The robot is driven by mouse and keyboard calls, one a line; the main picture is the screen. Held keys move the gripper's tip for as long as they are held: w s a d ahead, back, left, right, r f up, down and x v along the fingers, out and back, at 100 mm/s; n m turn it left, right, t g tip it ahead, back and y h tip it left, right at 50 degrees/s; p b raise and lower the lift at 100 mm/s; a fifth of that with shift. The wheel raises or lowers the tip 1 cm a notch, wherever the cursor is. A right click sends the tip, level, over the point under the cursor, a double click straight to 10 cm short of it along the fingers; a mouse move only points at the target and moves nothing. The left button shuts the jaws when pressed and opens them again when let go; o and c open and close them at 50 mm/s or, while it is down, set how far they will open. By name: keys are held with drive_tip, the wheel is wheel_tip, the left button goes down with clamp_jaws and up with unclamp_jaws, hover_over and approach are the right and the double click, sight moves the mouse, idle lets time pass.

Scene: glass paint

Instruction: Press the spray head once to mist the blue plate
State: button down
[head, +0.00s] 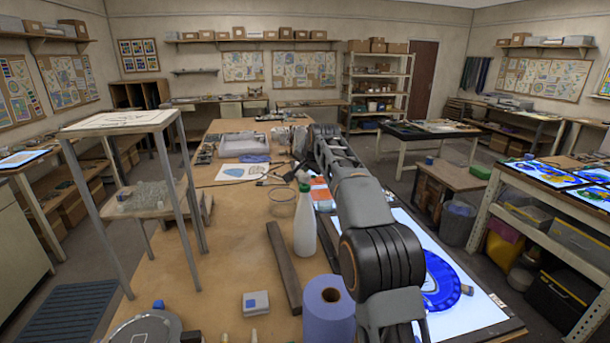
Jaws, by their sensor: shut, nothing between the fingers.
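A white spray bottle (304,232) with a green head (304,187) stands upright on the wooden table, left of my arm. The blue plate (441,281) lies on a bright white light panel (484,309) at the right. My arm crosses in front of the plate's left part and hides it. My gripper (298,174) is at the far end of my arm, small and dark, close to the bottle's green head. It is shut with nothing in it. I cannot tell whether it touches the head.
A dark bar (284,268) lies left of the bottle. A purple-blue paper roll (328,314) stands in front. A small white block (255,303) lies near the front. The table's left middle is fairly clear.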

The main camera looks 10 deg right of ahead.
sight(307, 174)
drive_tip(key=shift+f, duration=0.45)
drive_tip(key=shift+r, duration=0.1)
idle(0.4)
drive_tip(key=shift+r+p, duration=1)
drive_tip(key=shift+r, duration=0.1)
drive_tip(key=shift+r, duration=0.1)
wheel_tip(307, 174, up, 5)
drive_tip(key=p, duration=0.4)
drive_tip(key=shift+p, duration=0.35)
drive_tip(key=shift+d, duration=0.1)
